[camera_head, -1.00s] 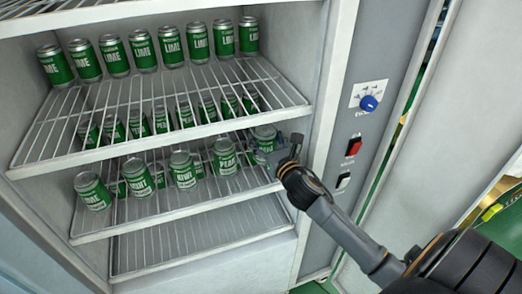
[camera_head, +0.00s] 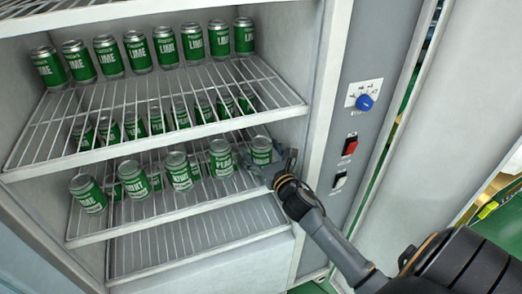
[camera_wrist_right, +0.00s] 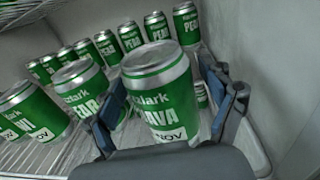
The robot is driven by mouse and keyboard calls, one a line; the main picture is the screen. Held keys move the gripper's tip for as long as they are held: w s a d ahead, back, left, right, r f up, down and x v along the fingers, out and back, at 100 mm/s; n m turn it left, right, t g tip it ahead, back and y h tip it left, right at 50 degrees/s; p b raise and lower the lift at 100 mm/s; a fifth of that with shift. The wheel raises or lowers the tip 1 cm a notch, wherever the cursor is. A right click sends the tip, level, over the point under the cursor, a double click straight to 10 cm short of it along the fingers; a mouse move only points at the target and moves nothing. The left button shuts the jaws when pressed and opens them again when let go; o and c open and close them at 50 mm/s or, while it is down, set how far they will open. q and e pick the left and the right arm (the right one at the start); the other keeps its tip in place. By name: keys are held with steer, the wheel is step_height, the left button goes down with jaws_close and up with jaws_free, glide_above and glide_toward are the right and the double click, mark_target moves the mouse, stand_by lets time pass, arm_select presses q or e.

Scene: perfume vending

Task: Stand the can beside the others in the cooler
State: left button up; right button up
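The can (camera_head: 261,151) is green with a silver top and stands upright at the right end of the front row on the cooler's middle shelf. It fills the middle of the right wrist view (camera_wrist_right: 162,95), where its label ends in "AVA". My right gripper (camera_head: 274,168) is at the front of that shelf with its fingers spread. In the right wrist view the fingers flank the can, with slim gaps beside it. Other green cans stand to its left, the nearest a "PEAR" can (camera_head: 221,158). My left gripper is not in view.
The upper shelf (camera_head: 240,85) holds a row of "LIME" cans at its back and overhangs the middle one. The lower rack (camera_head: 190,245) is empty. The cooler's right wall and a panel with a blue knob (camera_head: 365,102) and red switch (camera_head: 350,146) are close to my right arm.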

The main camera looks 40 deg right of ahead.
steer(key=s+a+b, duration=0.2)
steer(key=s, duration=1)
steer(key=shift+b, duration=0.35)
steer(key=s+a+f+m+g, duration=0.1)
steer(key=s+f+m+g, duration=0.3)
steer(key=f, duration=0.9)
steer(key=s+f+m+g+y, duration=0.1)
steer(key=s+f+m+g, duration=0.1)
steer(key=f+m, duration=0.75)
steer(key=s+a+f+m+g, duration=0.1)
steer(key=s+f+m+g, duration=0.2)
steer(key=f, duration=1.3)
steer(key=s+a+f+m+g, duration=0.2)
steer(key=s+f+m, duration=0.3)
steer(key=s, duration=0.4)
steer(key=s+a+f+m+g+y, duration=0.1)
steer(key=s+a+f+m+g, duration=0.2)
steer(key=s+f, duration=0.5)
steer(key=s+a+f+m+g, duration=0.2)
steer(key=s+a+f+m, duration=0.2)
steer(key=s+f+m, duration=0.3)
steer(key=s, duration=0.5)
steer(key=shift+s+a+g+y, duration=0.15)
steer(key=shift+a+g+y, duration=0.1)
steer(key=shift+g+y, duration=0.15)
